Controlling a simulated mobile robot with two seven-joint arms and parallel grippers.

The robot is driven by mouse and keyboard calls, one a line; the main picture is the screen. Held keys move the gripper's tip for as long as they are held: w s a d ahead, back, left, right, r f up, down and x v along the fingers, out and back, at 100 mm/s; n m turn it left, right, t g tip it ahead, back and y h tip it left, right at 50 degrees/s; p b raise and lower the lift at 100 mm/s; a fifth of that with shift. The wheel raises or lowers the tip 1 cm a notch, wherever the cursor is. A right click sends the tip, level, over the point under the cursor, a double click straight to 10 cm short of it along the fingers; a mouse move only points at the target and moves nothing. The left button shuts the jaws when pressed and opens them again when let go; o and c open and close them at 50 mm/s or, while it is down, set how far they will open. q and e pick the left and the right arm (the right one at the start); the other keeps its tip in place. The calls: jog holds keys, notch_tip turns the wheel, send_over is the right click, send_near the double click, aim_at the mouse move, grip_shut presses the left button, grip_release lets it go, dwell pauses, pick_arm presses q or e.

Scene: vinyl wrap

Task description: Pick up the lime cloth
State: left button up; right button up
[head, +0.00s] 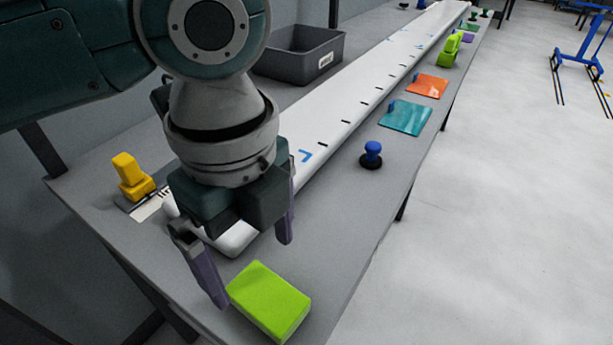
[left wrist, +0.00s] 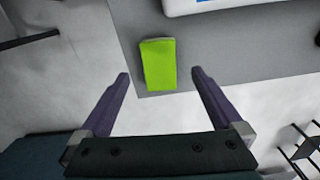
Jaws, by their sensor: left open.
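The lime cloth (head: 269,301) is a bright green folded block lying on the grey table near its front end. It also shows in the left wrist view (left wrist: 158,65), ahead of the fingertips and between their lines. My left gripper (head: 254,266) is open and empty, with its two purple fingers apart, above and just behind the cloth in the head view. The fingers also show in the left wrist view (left wrist: 160,75), apart from the cloth. My right gripper is not in view.
A long white board (head: 345,100) runs along the grey table (head: 340,215). A yellow tool (head: 131,176) stands at the left. A blue-knobbed tool (head: 371,154), a teal sheet (head: 406,117) and an orange sheet (head: 428,86) lie along the right edge. A grey bin (head: 300,55) stands behind.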

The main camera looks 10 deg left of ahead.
aim_at(257, 288)
pick_arm(q)
jog(key=f, duration=0.6)
jog(key=shift+s+a+f+b, duration=0.1)
jog(key=shift+a+f+b, duration=0.15)
jog(key=shift+b, duration=0.15)
jog(key=c, duration=1.3)
